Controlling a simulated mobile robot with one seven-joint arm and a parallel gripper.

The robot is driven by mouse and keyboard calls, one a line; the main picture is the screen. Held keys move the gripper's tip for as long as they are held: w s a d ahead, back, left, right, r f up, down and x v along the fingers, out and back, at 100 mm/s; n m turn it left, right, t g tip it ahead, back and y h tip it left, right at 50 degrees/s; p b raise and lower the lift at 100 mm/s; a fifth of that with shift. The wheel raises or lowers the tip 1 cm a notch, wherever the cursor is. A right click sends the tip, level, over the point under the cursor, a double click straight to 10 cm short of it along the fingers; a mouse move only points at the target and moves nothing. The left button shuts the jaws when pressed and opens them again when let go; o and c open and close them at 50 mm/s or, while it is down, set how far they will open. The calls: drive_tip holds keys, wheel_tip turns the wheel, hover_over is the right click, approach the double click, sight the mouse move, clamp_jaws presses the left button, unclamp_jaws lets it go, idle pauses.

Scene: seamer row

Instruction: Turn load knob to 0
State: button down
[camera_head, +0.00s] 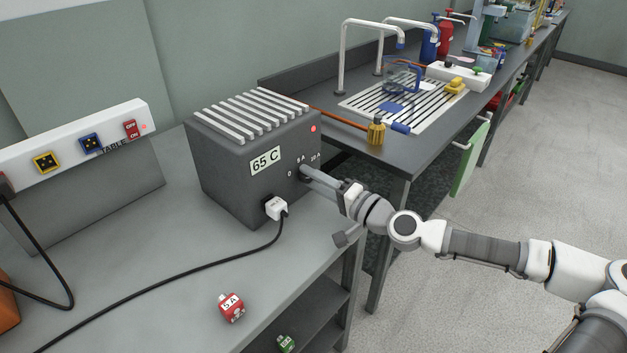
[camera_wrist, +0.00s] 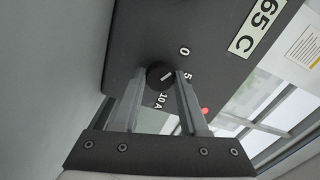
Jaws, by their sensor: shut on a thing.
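A dark grey box (camera_head: 228,160) with a slatted top and a "65 C" label stands on the near table. Its front carries the load knob, with marks 0, 5 A and 10 A around it. In the wrist view the round black load knob (camera_wrist: 157,70) sits between the fingertips of my gripper (camera_wrist: 160,73). A white line on the knob slants up and right, roughly toward the 5 mark. My gripper (camera_head: 308,172) is shut on the knob in the head view, where the fingers hide most of it. A red light (camera_head: 313,128) glows on the box.
A white plug (camera_head: 275,208) with a black cable sits in the box front, below and left of my gripper. A red 5 A block (camera_head: 231,307) lies on the table. A power strip (camera_head: 90,145) stands at left. Another bench (camera_head: 400,160) with taps is behind.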

idle(0.4)
drive_tip(key=shift+c, duration=2.2)
unclamp_jaws()
drive_tip(key=p+v, duration=0.1)
drive_tip(key=v, duration=1.6)
drive_tip(key=shift+s, duration=0.2)
drive_tip(key=shift+d+r, duration=0.1)
drive_tip(key=shift+d, duration=0.05)
